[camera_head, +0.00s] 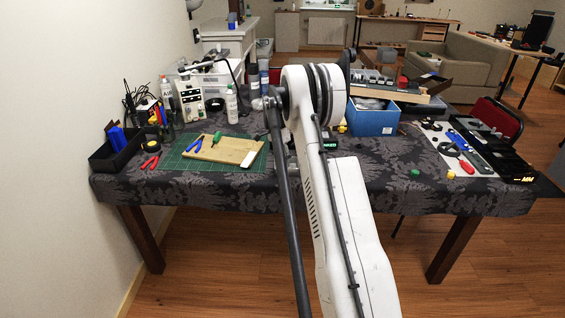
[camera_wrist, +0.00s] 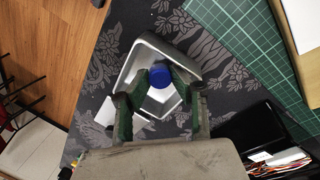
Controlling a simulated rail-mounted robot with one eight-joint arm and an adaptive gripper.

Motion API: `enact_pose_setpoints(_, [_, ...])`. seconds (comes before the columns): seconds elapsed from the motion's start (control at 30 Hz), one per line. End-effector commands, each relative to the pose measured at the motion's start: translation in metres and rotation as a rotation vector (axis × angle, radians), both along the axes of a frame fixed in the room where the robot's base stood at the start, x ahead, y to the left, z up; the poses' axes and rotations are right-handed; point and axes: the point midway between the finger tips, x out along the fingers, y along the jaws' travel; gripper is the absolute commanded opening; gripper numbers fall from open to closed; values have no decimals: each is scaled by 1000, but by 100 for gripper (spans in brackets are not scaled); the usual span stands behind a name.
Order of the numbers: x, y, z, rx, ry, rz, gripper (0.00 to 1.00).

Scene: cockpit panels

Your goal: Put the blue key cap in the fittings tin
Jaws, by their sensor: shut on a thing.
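In the wrist view, the round blue key cap (camera_wrist: 160,77) is pinched between the fingertips of my gripper (camera_wrist: 161,84). Directly behind them in that view is an open, light grey tin (camera_wrist: 146,46) with sloping walls, seemingly the fittings tin. The cap appears over the tin's opening, but I cannot tell how high it is above the floor of the tin. The fingers hide part of the tin's sides and inside. In the head view my own arm covers the gripper, cap and tin.
The tin stands on a dark patterned tablecloth (camera_wrist: 215,85). A green cutting mat (camera_wrist: 255,45) and a black box with papers (camera_wrist: 270,150) lie to the right in the wrist view. In the head view, a blue bin (camera_head: 373,121) stands right of my arm.

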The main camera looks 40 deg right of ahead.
Motion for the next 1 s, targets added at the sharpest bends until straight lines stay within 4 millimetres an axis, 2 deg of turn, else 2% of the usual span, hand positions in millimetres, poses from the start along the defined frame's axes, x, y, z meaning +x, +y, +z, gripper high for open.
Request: enact_pose_setpoints(1.0, [-1, 2, -6, -3, 257, 2, 0])
